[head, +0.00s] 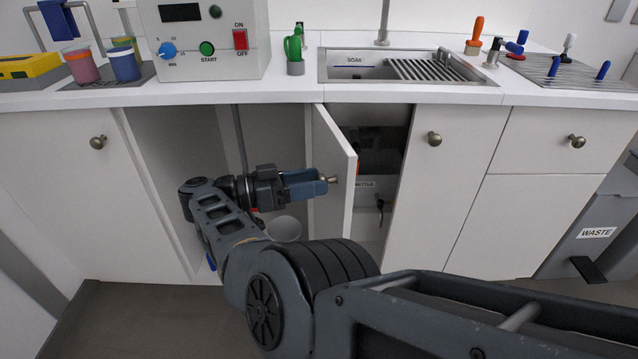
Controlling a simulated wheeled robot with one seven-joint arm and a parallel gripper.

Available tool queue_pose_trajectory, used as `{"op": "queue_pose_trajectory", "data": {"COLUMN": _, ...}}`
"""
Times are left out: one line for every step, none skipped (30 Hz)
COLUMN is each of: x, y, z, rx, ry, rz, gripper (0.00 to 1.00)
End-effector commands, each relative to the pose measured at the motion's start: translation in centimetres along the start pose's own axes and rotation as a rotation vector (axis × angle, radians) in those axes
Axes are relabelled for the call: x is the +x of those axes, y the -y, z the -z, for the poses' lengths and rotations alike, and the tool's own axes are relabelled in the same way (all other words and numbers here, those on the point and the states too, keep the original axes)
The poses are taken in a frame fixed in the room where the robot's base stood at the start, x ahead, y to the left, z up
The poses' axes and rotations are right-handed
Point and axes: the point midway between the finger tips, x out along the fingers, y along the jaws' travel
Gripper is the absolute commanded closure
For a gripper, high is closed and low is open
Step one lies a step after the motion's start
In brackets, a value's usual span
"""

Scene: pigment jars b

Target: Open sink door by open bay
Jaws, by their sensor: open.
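The sink door (335,165) is the white cabinet door below the left part of the sink (345,72). It stands partly open, swung outward, with a dark cupboard inside showing to its right. Its round knob (333,180) is at the tips of my gripper (325,181). My gripper is open, with its blue fingers pointing right at the knob; I cannot tell if they touch it. The open bay (170,150) is the doorless compartment to the left of the door, and my wrist is in front of it.
A closed white door with a knob (434,139) is right of the sink cupboard. A drawer (545,140) and a grey waste bin (600,230) are farther right. The counter above holds a control box (205,40), several cups and tools. A pale round object (284,228) is below my gripper.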

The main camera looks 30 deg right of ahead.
Motion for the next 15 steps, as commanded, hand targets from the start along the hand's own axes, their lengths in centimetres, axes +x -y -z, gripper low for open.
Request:
{"op": "queue_pose_trajectory", "data": {"x": -0.9, "y": 0.2, "z": -0.5, "rx": 0.001, "ry": 0.001, "rz": 0.003, "gripper": 0.4}}
{"op": "queue_pose_trajectory", "data": {"x": -1.4, "y": 0.3, "z": -0.5, "rx": 0.0, "ry": 0.001, "rz": 0.003, "gripper": 0.4}}
{"op": "queue_pose_trajectory", "data": {"x": -2.1, "y": 0.3, "z": -0.5, "rx": 0.001, "ry": 0.001, "rz": 0.003, "gripper": 0.4}}
{"op": "queue_pose_trajectory", "data": {"x": -2.6, "y": 0.2, "z": -0.5, "rx": 0.0, "ry": 0.0, "rz": 0.003, "gripper": 0.4}}
{"op": "queue_pose_trajectory", "data": {"x": -3.0, "y": 0.2, "z": -0.5, "rx": 0.001, "ry": 0.0, "rz": 0.003, "gripper": 0.4}}
{"op": "queue_pose_trajectory", "data": {"x": -3.4, "y": 0.2, "z": -0.5, "rx": 0.0, "ry": 0.001, "rz": 0.003, "gripper": 0.4}}
{"op": "queue_pose_trajectory", "data": {"x": -3.7, "y": 0.2, "z": -0.5, "rx": 0.001, "ry": 0.001, "rz": 0.002, "gripper": 0.4}}
{"op": "queue_pose_trajectory", "data": {"x": -4.0, "y": 0.2, "z": -0.5, "rx": 0.001, "ry": 0.001, "rz": 0.001, "gripper": 0.4}}
{"op": "queue_pose_trajectory", "data": {"x": -4.3, "y": 0.2, "z": -0.4, "rx": 0.002, "ry": 0.0, "rz": 0.001, "gripper": 0.4}}
{"op": "queue_pose_trajectory", "data": {"x": -4.5, "y": 0.2, "z": -0.4, "rx": 0.001, "ry": -0.001, "rz": 0.001, "gripper": 0.4}}
{"op": "queue_pose_trajectory", "data": {"x": -4.7, "y": 0.2, "z": -0.4, "rx": 0.001, "ry": 0.0, "rz": 0.001, "gripper": 0.4}}
{"op": "queue_pose_trajectory", "data": {"x": -4.9, "y": 0.1, "z": -0.3, "rx": 0.001, "ry": 0.0, "rz": 0.001, "gripper": 0.4}}
{"op": "queue_pose_trajectory", "data": {"x": -5.1, "y": 0.1, "z": -0.2, "rx": 0.001, "ry": 0.0, "rz": 0.001, "gripper": 0.4}}
{"op": "queue_pose_trajectory", "data": {"x": -5.2, "y": 0.1, "z": -0.2, "rx": 0.001, "ry": 0.0, "rz": 0.001, "gripper": 0.4}}
{"op": "queue_pose_trajectory", "data": {"x": -5.3, "y": 0.1, "z": -0.1, "rx": 0.002, "ry": 0.0, "rz": 0.001, "gripper": 0.4}}
